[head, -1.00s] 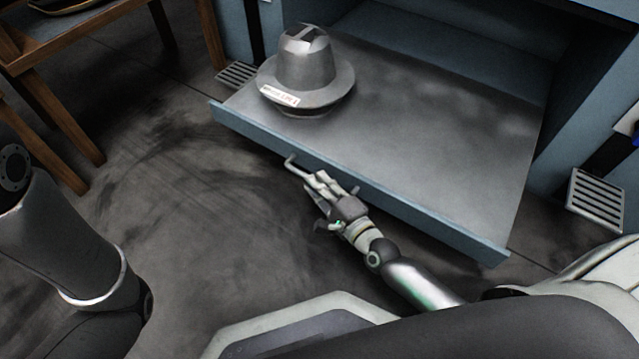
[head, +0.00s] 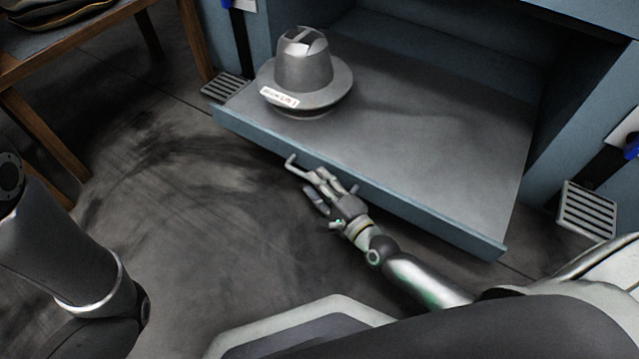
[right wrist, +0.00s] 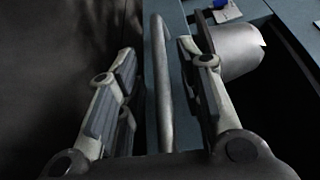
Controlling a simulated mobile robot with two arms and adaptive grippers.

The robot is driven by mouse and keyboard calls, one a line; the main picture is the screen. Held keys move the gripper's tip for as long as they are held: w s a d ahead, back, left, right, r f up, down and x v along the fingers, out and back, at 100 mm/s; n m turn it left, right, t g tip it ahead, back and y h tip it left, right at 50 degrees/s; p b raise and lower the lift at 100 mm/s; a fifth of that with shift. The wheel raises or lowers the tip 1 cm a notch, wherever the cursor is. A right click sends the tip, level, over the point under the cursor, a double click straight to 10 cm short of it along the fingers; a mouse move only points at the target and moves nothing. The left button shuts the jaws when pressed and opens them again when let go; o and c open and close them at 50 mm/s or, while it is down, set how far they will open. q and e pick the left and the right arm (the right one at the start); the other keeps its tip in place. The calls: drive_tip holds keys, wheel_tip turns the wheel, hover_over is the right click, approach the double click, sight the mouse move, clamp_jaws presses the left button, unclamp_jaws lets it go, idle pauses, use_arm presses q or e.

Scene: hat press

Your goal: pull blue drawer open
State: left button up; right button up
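The blue drawer (head: 420,215) is pulled out of the blue cabinet, its wide grey top exposed. Its bar handle (head: 291,161) is on the front face and also shows in the right wrist view (right wrist: 160,85). My right gripper (head: 318,186) is at the handle. In the right wrist view, its fingers (right wrist: 155,75) are spread, one on each side of the bar, with gaps showing, so it is open around the handle. My left arm shows at the left edge of the head view, but its gripper is out of view.
A grey metal hat form (head: 303,72) with a white label stands on the drawer top near its left end. A wooden table (head: 85,32) stands at the left. A grated pedal (head: 588,210) is right of the drawer. The floor left of the drawer is clear.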

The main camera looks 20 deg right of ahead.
drive_tip(key=v, duration=1.2)
idle(0.5)
